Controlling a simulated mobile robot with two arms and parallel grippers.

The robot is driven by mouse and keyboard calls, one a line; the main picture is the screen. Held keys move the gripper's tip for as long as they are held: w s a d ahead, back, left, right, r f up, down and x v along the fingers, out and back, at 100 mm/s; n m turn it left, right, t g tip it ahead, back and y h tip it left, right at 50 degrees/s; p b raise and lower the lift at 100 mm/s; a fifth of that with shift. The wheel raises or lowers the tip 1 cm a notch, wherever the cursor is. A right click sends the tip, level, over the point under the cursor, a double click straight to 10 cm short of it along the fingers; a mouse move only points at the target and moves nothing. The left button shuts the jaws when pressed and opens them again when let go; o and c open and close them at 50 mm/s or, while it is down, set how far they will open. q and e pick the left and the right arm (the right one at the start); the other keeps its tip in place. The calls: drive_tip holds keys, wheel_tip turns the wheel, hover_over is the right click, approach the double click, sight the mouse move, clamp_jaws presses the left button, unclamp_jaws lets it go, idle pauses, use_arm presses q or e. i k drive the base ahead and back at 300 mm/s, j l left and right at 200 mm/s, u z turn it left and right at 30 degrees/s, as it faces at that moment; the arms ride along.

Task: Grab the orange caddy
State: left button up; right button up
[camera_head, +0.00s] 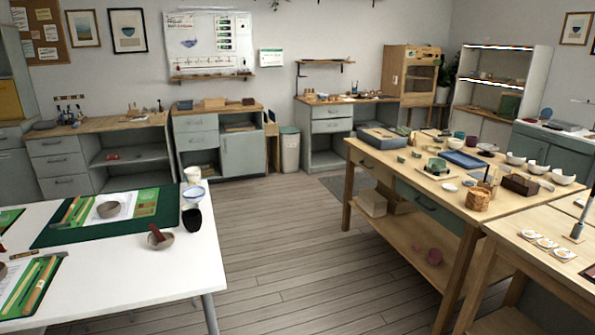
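I cannot make out a thing that is clearly an orange caddy. A round orange-brown container (477,199) stands at the near edge of the wooden workbench on the right; I cannot tell if it is a caddy. A dark brown open box (520,185) stands just behind it to the right. Neither of my grippers is in view.
The wooden workbench (394,161) on the right holds bowls, a blue tray (462,159) and small items. A white table (120,260) with green mats fills the left front. Between them the wooden floor (285,240) is open. Cabinets and a bin (290,150) line the back wall.

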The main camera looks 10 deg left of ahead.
sight(112, 157)
drive_tip(key=i+l, duration=0.15)
drive_tip(key=i, duration=0.5)
drive_tip(key=i+l, duration=0.15)
drive_tip(key=i, duration=0.5)
drive_tip(key=i+l, duration=0.15)
drive_tip(key=i, duration=0.5)
drive_tip(key=i+l, duration=0.15)
drive_tip(key=i, duration=0.5)
drive_tip(key=i+j+u, duration=0.3)
drive_tip(key=i+u, duration=0.15)
drive_tip(key=i, duration=0.65)
drive_tip(key=i+l+u, duration=0.1)
drive_tip(key=i+u, duration=0.3)
drive_tip(key=i, duration=0.7)
drive_tip(key=i+u, duration=0.2)
drive_tip(key=i, duration=0.35)
drive_tip(key=i+u, duration=0.2)
drive_tip(key=i, duration=0.35)
drive_tip(key=i+l+u, duration=0.2)
drive_tip(key=i, duration=0.3)
drive_tip(key=i+l+u, duration=0.2)
drive_tip(key=i, duration=0.35)
drive_tip(key=i+j+u, duration=0.35)
drive_tip(key=i, duration=0.35)
drive_tip(key=i+u, duration=0.35)
drive_tip(key=i, duration=0.4)
drive_tip(key=i+j+z, duration=0.2)
drive_tip(key=i+j, duration=0.4)
drive_tip(key=i, duration=0.05)
